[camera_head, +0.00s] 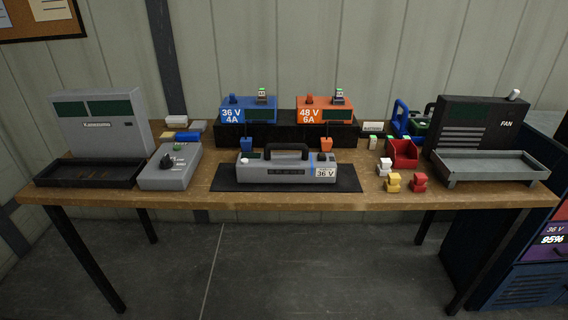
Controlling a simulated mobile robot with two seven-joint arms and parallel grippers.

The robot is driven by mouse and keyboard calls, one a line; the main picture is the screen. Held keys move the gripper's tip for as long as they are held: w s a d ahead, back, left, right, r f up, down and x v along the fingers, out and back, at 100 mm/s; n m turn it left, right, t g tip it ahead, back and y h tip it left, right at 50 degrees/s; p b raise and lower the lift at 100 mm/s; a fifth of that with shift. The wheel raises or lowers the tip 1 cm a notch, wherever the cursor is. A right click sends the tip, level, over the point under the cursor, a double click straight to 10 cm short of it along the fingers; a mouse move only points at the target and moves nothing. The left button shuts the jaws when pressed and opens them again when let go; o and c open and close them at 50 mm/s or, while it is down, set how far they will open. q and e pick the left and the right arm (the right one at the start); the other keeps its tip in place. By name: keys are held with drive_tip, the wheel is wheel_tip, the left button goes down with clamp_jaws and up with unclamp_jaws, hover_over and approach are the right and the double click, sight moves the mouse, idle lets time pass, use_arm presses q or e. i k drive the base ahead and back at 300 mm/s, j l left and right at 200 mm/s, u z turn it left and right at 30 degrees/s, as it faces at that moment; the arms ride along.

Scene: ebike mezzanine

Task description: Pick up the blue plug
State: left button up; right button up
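A small blue plug (246,146) stands at the back left end of a grey battery case (270,172), in front of the blue charger (248,113) marked 36 V 4A. Its lower part is close to or behind the battery's edge; I cannot tell if they touch. A matching orange plug (326,145) stands in front of the orange charger (325,113) marked 48 V 6A. The battery lies on a black mat (225,181) and carries a 36 V label. Neither of my grippers is in view.
The wooden table (300,199) also holds a grey tester box (170,167), a dark tray (88,174), a metal tray (490,168), a black FAN unit (480,122), a red bin (403,153) and small yellow, red and white pieces. The mat's front strip is clear.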

sight(246, 144)
drive_tip(key=i+l, duration=0.15)
drive_tip(key=l, duration=0.2)
drive_tip(key=i+l, duration=0.15)
drive_tip(key=l, duration=0.15)
drive_tip(key=i+l+u, duration=0.1)
drive_tip(key=l, duration=0.25)
drive_tip(key=i+l, duration=0.15)
drive_tip(key=l, duration=0.2)
